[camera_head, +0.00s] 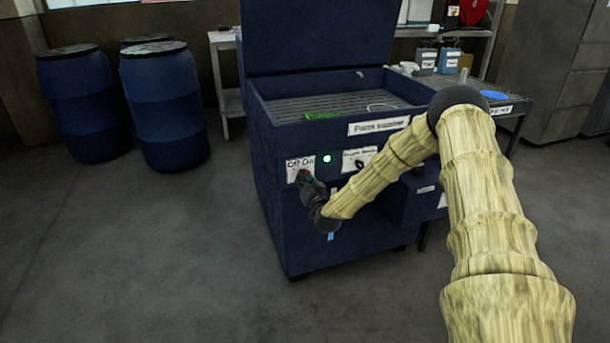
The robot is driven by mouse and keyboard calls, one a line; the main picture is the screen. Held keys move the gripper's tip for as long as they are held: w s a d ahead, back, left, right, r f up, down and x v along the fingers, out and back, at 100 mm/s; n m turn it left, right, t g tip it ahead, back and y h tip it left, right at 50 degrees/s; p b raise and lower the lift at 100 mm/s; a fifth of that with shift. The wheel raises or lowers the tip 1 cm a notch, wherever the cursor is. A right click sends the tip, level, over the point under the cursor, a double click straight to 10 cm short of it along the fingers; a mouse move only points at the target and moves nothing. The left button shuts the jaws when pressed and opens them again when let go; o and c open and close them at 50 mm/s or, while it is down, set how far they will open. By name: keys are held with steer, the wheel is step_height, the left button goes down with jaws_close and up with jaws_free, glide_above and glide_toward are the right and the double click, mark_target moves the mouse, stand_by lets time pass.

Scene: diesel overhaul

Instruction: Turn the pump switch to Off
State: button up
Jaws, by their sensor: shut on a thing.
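The pump switch sits on the front of the blue parts washer (290,220), under a white label (300,163) reading "Off On". My gripper (304,176) is at the switch, just below the label, and is shut on it. The gripper covers nearly all of the switch, so I cannot tell which way it points. A small bit of red shows at the fingertips. A green-lit lamp (326,158) is just right of the label.
A second label (359,159) with a dark knob is right of the lamp. The washer's lid (318,35) stands open. Blue drums (165,110) stand at the left. A side table (508,107) adjoins at the right. The floor in front is clear.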

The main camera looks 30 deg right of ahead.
steer(key=n+p, duration=0.1)
steer(key=n, duration=0.2)
steer(key=shift+a+n+p, duration=0.1)
steer(key=shift+n+p, duration=0.25)
steer(key=shift+n, duration=0.05)
steer(key=n+p, duration=0.1)
steer(key=n, duration=0.2)
steer(key=shift+f, duration=0.1)
steer(key=n, duration=0.3)
steer(key=shift+a+n+p, duration=0.1)
steer(key=shift+n+p, duration=0.3)
steer(key=n, duration=0.3)
steer(key=shift+n, duration=0.3)
steer(key=o, duration=1.5)
